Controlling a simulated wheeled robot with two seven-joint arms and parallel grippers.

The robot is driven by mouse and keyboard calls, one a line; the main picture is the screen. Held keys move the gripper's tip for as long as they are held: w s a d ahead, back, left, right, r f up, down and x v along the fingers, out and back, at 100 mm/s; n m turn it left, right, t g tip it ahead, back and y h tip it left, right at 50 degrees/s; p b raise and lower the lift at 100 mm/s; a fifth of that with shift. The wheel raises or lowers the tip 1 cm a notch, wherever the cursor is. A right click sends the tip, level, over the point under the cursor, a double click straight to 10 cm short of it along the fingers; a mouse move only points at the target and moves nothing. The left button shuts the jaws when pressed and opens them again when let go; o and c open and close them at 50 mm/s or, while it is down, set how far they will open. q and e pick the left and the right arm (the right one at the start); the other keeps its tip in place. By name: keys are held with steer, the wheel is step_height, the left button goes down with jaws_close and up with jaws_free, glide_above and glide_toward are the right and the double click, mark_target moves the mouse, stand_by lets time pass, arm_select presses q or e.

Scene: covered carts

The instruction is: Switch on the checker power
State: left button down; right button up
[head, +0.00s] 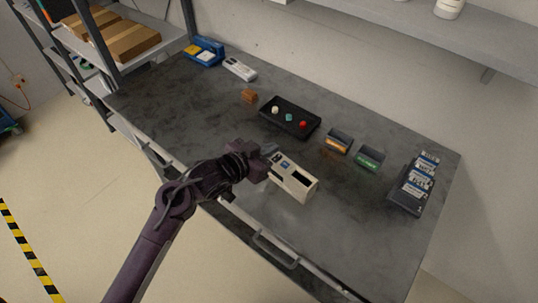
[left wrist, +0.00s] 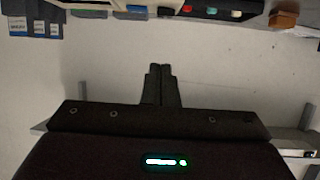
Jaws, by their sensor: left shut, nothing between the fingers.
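A beige box-shaped device (head: 293,178), which looks like the checker, stands on the grey table near its front edge. It has a small blue patch and a dark slot on top. My left gripper (head: 269,153) is shut and empty, at the device's left end in the head view. I cannot tell whether it touches the device. In the left wrist view the shut fingers (left wrist: 160,75) point toward the device, which shows only partly at the top edge (left wrist: 125,4). A power switch cannot be made out. My right gripper is not in view.
A black tray (head: 272,122) with white, teal and red pieces lies behind the device. Two small bins (head: 338,141) (head: 369,158) and a dark card rack (head: 404,204) stand to the right. A brown block (head: 249,95), a white handheld device (head: 240,69) and a blue holder (head: 205,51) are farther back.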

mark_target(277, 158)
arm_select(q)
step_height(277, 158, down, 4)
steer(key=shift+f+p, duration=0.15)
steer(key=shift+p, duration=0.4)
steer(key=shift+f, duration=0.1)
